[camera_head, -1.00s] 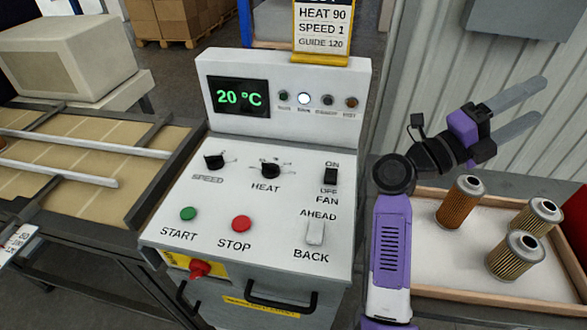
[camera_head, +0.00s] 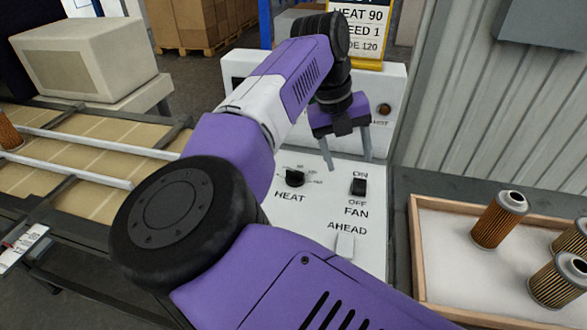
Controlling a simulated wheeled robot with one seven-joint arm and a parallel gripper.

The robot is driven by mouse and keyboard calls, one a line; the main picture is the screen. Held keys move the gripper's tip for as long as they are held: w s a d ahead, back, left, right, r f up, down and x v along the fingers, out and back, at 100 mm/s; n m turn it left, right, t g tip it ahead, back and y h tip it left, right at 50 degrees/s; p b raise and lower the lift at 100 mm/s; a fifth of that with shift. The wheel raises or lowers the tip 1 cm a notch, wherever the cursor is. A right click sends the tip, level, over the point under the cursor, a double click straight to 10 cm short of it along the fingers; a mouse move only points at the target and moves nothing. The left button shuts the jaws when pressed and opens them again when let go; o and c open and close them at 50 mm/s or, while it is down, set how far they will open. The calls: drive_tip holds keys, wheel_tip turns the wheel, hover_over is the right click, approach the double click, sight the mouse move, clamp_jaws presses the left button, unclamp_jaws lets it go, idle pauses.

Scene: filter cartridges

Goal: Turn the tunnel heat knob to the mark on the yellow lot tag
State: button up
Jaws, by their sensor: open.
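The heat knob (camera_head: 295,178) is a small black knob on the white control panel (camera_head: 318,225), above the word HEAT. Its scale marks are too small to read. The yellow lot tag (camera_head: 362,35) stands at the top of the panel and reads HEAT 90, with the lines for speed and guide 120 partly hidden by my arm. My gripper (camera_head: 346,165) is open and empty, pointing down over the panel. Its fingers are to the upper right of the heat knob, apart from it. My arm hides the display and the left part of the panel.
The black fan switch (camera_head: 359,186) lies to the right of the heat knob, and the pale ahead/back switch (camera_head: 345,244) is below it. A wooden tray (camera_head: 418,262) with several filter cartridges stands at the right. A conveyor (camera_head: 70,190) runs at the left.

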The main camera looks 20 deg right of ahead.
sight(295, 171)
drive_tip(key=w+a+r+y, duration=0.1)
drive_tip(key=a, duration=0.2)
drive_tip(key=w+a+n+y, duration=0.1)
drive_tip(key=w+a, duration=0.1)
drive_tip(key=a, duration=0.1)
drive_tip(key=w+a+r+t+y, duration=0.1)
drive_tip(key=a, duration=0.3)
drive_tip(key=shift+w+r+n, duration=0.25)
drive_tip(key=shift+r+n, duration=0.05)
drive_tip(key=shift+r, duration=0.05)
drive_tip(key=shift+f, duration=3.75)
clamp_jaws()
